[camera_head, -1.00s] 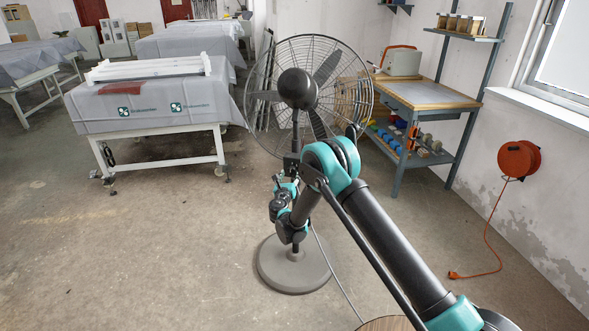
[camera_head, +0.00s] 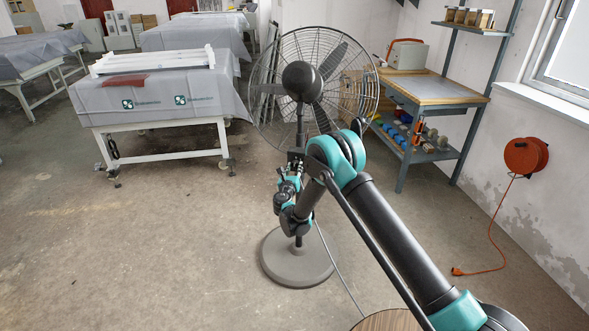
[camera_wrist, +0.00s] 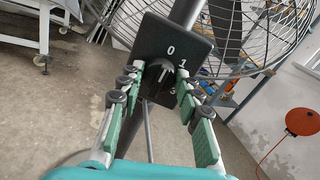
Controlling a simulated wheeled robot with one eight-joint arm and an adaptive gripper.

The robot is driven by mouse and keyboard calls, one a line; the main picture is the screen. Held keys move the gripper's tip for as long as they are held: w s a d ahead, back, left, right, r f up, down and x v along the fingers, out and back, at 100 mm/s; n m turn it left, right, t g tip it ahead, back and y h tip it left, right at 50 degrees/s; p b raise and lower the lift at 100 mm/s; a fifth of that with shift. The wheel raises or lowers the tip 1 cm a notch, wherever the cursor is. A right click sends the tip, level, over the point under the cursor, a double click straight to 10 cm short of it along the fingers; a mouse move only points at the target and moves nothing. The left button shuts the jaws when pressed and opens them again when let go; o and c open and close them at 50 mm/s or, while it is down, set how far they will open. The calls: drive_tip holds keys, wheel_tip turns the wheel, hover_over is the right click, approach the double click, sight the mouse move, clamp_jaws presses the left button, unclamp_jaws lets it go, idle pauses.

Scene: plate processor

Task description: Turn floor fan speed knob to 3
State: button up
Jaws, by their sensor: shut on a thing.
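The floor fan (camera_head: 302,82) stands upright, with a black head, wire cage, pole and round grey base (camera_head: 298,262). Its dark control panel (camera_wrist: 151,40) in the wrist view shows white marks 0, 1 and 3; the mark 2 cannot be read clearly. The black speed knob (camera_wrist: 160,72) is on the panel, with a pale pointer line whose exact setting I cannot tell. My gripper (camera_wrist: 160,82) has its green-backed fingers on either side of the knob and is shut on it. In the head view, my gripper (camera_head: 291,172) is at the panel and partly hides it.
A blue workbench (camera_head: 432,92) stands right of the fan. A covered table (camera_head: 150,100) stands at left. An orange cable reel (camera_head: 526,156) hangs on the right wall. A thin cable crosses the floor near the base. The floor at front left is clear.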

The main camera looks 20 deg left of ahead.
drive_tip(key=m, duration=0.5)
drive_tip(key=shift+d+f+m+t, duration=0.1)
drive_tip(key=shift+m+t, duration=0.3)
drive_tip(key=m, duration=0.6)
drive_tip(key=shift+f+m+h, duration=0.1)
drive_tip(key=shift+m+h, duration=0.3)
drive_tip(key=m, duration=0.3)
drive_tip(key=m+h, duration=0.1)
drive_tip(key=m, duration=0.3)
drive_tip(key=shift+f+t, duration=0.1)
drive_tip(key=shift+t, duration=0.2)
drive_tip(key=m, duration=0.5)
drive_tip(key=shift+f+m+h, duration=0.1)
drive_tip(key=shift+m+h, duration=0.2)
drive_tip(key=shift+m, duration=0.1)
drive_tip(key=o, duration=1.2)
drive_tip(key=shift+c, duration=0.2)
drive_tip(key=s, duration=1.2)
drive_tip(key=shift+d+f, duration=0.25)
drive_tip(key=shift+f, duration=0.2)
